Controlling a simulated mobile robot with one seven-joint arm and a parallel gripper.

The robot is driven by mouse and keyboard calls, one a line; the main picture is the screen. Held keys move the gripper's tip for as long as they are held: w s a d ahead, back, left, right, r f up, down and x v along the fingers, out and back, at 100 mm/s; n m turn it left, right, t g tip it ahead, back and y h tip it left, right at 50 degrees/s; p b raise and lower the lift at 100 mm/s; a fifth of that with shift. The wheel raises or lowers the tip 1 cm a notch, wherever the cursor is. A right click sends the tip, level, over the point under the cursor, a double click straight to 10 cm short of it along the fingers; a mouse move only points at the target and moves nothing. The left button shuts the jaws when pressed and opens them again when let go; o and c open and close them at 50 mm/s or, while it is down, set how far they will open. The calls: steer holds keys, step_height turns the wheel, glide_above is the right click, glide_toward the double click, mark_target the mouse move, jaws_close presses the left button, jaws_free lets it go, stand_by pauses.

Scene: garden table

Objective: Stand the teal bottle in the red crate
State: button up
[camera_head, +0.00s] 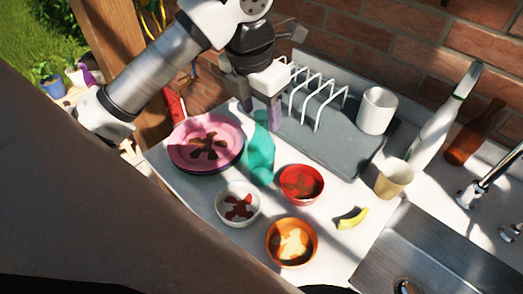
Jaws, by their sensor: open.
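The teal bottle (261,157) appears to stand upright on the white counter, between the pink plate and the red bowl. My gripper (260,113) is open at the bottle's top end, with a finger showing on either side of it. I cannot tell whether the fingers touch it. No red crate can be made out clearly; a small red shape (173,104) shows beyond the counter's left edge, mostly hidden by my arm and the wooden post.
A pink plate (184,153), white bowl (225,216), red bowl (317,196) and orange bowl (270,244) surround the bottle. A rack (324,95) on a grey tray (322,150) stands behind. A beige cup (393,180) and sink (440,250) are at right.

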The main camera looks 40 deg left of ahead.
steer(key=shift+w+f, duration=0.2)
steer(key=shift+f, duration=1)
jaws_close()
